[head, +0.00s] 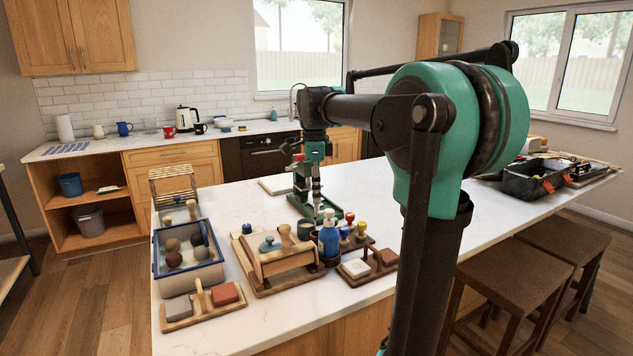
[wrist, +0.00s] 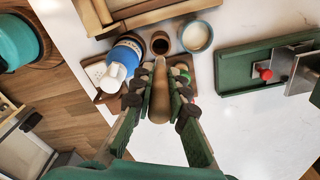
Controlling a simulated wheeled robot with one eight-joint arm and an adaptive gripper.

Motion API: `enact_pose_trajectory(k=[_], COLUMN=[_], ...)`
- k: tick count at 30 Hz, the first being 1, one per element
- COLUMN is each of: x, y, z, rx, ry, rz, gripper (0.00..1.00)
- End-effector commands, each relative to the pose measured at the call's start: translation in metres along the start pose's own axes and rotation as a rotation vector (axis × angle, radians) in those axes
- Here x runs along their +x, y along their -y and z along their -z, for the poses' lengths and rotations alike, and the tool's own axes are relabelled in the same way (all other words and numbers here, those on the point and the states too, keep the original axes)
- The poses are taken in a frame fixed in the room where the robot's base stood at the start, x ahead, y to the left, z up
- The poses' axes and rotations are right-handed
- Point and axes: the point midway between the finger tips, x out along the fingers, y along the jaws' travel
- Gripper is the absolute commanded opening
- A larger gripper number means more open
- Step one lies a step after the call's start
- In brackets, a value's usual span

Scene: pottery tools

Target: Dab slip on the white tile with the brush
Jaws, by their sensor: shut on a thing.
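My gripper (wrist: 160,88) is shut on a wooden-handled tool, seemingly the brush (wrist: 159,108). Its rounded tan handle points up at the wrist camera; its lower end is hidden. In the head view the gripper is hard to separate from the green stand near it. The white tile (head: 356,268) lies on a small wooden board near the counter's front edge, nearer the head camera than the gripper. In the wrist view a small cup with dark contents (wrist: 160,43) and a bowl with pale contents (wrist: 195,37) are just beyond the fingers; I cannot tell which holds slip.
A blue bottle with a white top (head: 328,236) stands between the gripper and the tile. Several coloured knobs (head: 361,229) are close by. A green metal stand (wrist: 255,70) is at the right in the wrist view. A wooden frame (head: 275,262) and a blue-rimmed bin (head: 190,275) lie left.

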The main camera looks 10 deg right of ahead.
Motion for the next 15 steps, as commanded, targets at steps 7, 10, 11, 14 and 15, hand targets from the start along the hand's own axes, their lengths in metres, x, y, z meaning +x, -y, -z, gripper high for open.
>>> enact_pose_trajectory(k=[7,10,11,14,15], x=[0.013,0.020,0.022,0.029,0.032], y=[0.000,0.000,0.000,0.000,0.000], z=[-0.001,-0.001,-0.001,-0.001,-0.001], rx=[0.000,0.000,0.000,0.000,0.000], ry=[0.000,0.000,0.000,0.000,0.000], rz=[0.000,0.000,0.000,0.000,0.000], gripper=[0.00,0.00,0.00,0.00,0.00])
